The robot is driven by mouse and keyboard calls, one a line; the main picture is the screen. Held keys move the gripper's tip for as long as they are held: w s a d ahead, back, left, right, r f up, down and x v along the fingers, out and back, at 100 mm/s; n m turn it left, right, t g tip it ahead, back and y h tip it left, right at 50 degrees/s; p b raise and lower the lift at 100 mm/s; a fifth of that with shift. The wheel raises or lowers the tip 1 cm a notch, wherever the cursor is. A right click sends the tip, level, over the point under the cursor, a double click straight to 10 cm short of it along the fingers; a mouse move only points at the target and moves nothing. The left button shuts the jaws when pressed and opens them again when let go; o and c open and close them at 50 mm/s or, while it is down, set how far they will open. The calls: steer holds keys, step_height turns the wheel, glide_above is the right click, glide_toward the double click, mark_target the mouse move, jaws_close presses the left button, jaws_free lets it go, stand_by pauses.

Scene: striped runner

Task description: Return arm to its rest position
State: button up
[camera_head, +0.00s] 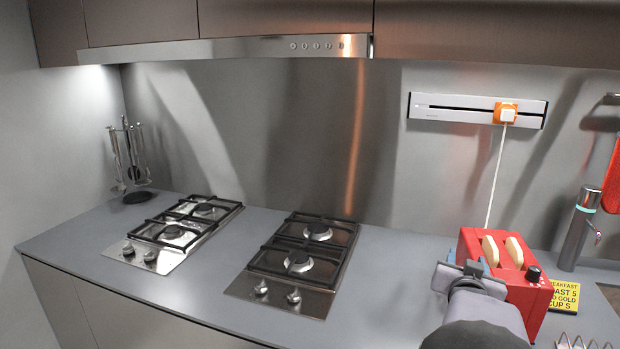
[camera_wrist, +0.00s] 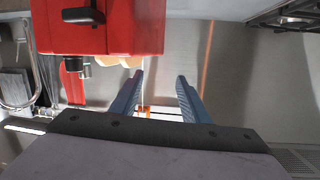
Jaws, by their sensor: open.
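My gripper (camera_head: 476,266) is at the left side of the red toaster (camera_head: 537,305) in the head view, with my arm below it partly covering the toaster's front. In the wrist view my gripper (camera_wrist: 160,82) shows two blue fingers spread apart with nothing between them. The toaster (camera_wrist: 100,28) fills the upper left there, beside the fingers; whether they touch it cannot be told. Two pale bread slices (camera_head: 502,250) stick up from the toaster's slots. A dark knob (camera_head: 533,273) sits at its front right corner.
A white cord runs up to an orange plug (camera_head: 506,113) on the wall rail. Two gas hobs (camera_head: 305,260) (camera_head: 175,232) are left, with bare counter (camera_head: 385,285) between. A wire rack (camera_head: 580,344) is front right.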

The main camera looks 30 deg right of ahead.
steer(key=w+a+f+n+g+y+p, duration=0.1)
steer(key=a+f, duration=0.3)
steer(key=a, duration=0.4)
steer(key=w+a+f+n+g+y+p, duration=0.1)
steer(key=a+f+y, duration=0.3)
steer(key=a, duration=0.4)
steer(key=w+a+f+n+y+p, duration=0.1)
steer(key=w+a+f+n+y, duration=0.2)
steer(key=a, duration=0.5)
steer(key=shift+w+a+f+g, duration=0.1)
steer(key=shift+a+f+g, duration=0.1)
steer(key=shift+f, duration=0.2)
steer(key=shift+a+f+g, duration=0.15)
steer(key=shift+f+g, duration=0.05)
steer(key=shift+f, duration=0.15)
steer(key=s+a+f+n+g+y+p, duration=0.1)
steer(key=s+a+f+n+g+y, duration=0.1)
steer(key=s+a, duration=0.6)
steer(key=s+a+f+n+g+y+p, duration=0.1)
steer(key=s+a+f+n+g+y, duration=0.1)
steer(key=s+a, duration=0.5)
steer(key=a+f+n+g, duration=0.1)
steer(key=a+n+g, duration=0.1)
steer(key=a, duration=0.3)
steer(key=shift+s+a+g+p, duration=0.3)
steer(key=shift+s+a+g, duration=0.1)
steer(key=shift+g, duration=0.2)
